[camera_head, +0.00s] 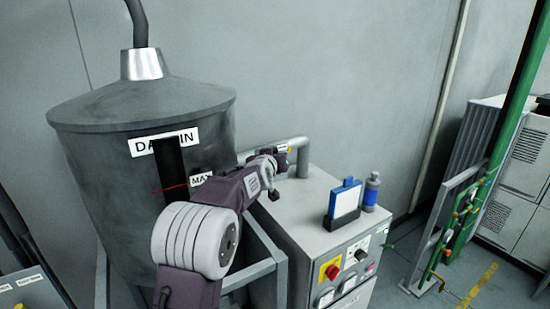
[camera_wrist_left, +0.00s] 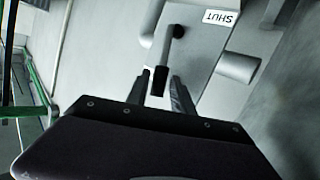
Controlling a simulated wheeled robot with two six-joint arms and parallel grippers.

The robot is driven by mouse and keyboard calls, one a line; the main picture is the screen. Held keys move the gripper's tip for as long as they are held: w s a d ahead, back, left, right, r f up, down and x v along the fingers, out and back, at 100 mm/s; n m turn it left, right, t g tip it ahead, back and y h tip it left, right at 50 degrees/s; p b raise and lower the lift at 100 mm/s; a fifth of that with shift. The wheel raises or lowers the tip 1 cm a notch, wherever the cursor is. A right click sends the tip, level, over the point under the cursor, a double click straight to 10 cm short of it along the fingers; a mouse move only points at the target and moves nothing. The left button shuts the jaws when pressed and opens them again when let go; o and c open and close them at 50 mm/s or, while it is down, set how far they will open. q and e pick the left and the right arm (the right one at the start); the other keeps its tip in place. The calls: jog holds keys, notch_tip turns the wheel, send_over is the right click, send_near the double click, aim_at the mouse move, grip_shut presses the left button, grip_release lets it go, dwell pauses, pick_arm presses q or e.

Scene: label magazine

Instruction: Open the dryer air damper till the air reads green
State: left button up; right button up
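The damper lever (camera_wrist_left: 159,80), with a dark handle, sits on a grey duct (camera_wrist_left: 218,62) in the left wrist view. A white label reading SHUT (camera_wrist_left: 224,19) is on the duct beside it. My left gripper (camera_wrist_left: 161,78) has its fingers apart, one on each side of the handle; thin gaps seem to show. In the head view my left gripper (camera_head: 277,158) is at the pipe (camera_head: 301,150) behind the dryer cabinet, and my wrist hides most of the damper. Small dials (camera_head: 326,298) on the cabinet front are too small to read. My right gripper is not in view.
A large grey hopper (camera_head: 90,170) stands left of my arm. The cabinet (camera_head: 300,215) carries a blue-and-white card in a dark holder (camera_head: 344,204) and a blue-grey bottle (camera_head: 371,191). A red knob (camera_head: 331,270) is on its front. Green pipes (camera_head: 490,170) stand at right.

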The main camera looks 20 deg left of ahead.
pick_arm(q)
jog(key=b+v, duration=0.1)
jog(key=v, duration=0.7)
jog(key=shift+s, duration=0.2)
jog(key=shift+d, duration=0.1)
jog(key=s+d+f+m+g+h, duration=0.1)
jog(key=s+d+f+g, duration=0.3)
jog(key=f, duration=0.6)
jog(key=s+d+f+m+g+h, duration=0.1)
jog(key=s+d+f+g, duration=0.1)
jog(key=s+f, duration=0.6)
jog(key=s+d+f+m+g, duration=0.2)
jog(key=s+f+g, duration=0.4)
jog(key=s+f, duration=0.75)
jog(key=s+f+g+b, duration=0.1)
jog(key=s+f+b, duration=0.2)
jog(key=f+b, duration=0.5)
jog(key=s+d+f+b, duration=0.1)
jog(key=s+f+b, duration=0.2)
jog(key=f+b, duration=0.4)
jog(key=shift+s+d+f+g+h+b, duration=0.2)
jog(key=shift+f+g+h+b, duration=0.2)
jog(key=shift+f, duration=0.2)
